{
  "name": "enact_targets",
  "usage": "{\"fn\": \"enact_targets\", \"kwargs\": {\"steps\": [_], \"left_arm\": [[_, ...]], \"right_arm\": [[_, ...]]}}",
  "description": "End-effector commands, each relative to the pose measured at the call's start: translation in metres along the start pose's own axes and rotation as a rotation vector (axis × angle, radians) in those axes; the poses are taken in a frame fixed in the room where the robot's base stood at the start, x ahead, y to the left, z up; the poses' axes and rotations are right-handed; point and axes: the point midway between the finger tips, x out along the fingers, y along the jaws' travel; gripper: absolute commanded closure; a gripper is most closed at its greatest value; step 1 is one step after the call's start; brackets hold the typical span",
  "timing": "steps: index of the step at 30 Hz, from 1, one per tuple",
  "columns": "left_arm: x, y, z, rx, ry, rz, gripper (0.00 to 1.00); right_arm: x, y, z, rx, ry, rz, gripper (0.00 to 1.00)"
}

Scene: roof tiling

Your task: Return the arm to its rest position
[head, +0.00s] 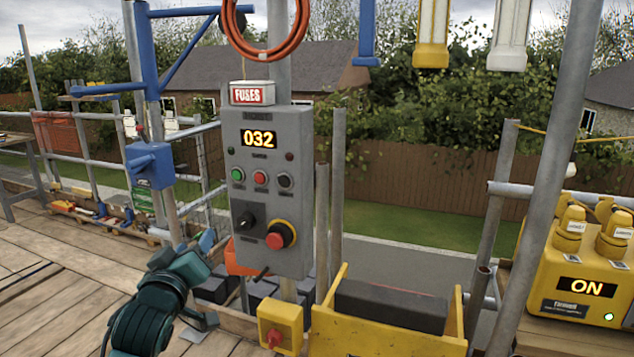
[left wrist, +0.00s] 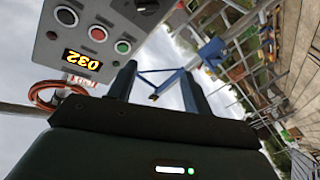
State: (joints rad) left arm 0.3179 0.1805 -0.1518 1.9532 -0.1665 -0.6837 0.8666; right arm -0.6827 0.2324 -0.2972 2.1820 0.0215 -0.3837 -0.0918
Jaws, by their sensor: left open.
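My left arm, dark teal, comes in from the bottom left in the head view. Its left gripper (head: 210,246) is close to the lower left side of the grey control box (head: 268,195), in front of it or beside it; I cannot tell the exact gap. In the left wrist view the two dark fingers of the left gripper (left wrist: 160,78) stand apart with nothing between them. The control box (left wrist: 100,25) shows there upside down at the upper left, with its display reading 032. My right gripper is in neither view.
A yellow bin (head: 380,338) holding a dark block stands right of the box. A yellow unit (head: 580,285) reading ON is at the far right. A blue box (head: 150,165) hangs on a pole at left. Scaffold poles stand around. The plank floor (head: 60,280) at left is mostly clear.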

Motion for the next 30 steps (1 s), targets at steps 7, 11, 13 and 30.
{"fn": "enact_targets", "kwargs": {"steps": [7, 11, 13, 30], "left_arm": [[-0.063, -0.038, 0.121, 0.194, -0.233, -0.005, 0.5], [-0.129, -0.059, 0.193, 0.322, -0.39, 0.021, 0.5], [-0.169, -0.067, 0.225, 0.384, -0.469, 0.042, 0.5], [-0.301, -0.079, 0.295, 0.549, -0.687, 0.13, 0.54]], "right_arm": [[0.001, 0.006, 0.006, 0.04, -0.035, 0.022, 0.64], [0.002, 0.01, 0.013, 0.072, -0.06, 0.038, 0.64], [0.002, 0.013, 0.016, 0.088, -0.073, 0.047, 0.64], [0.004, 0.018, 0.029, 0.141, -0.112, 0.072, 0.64]]}}
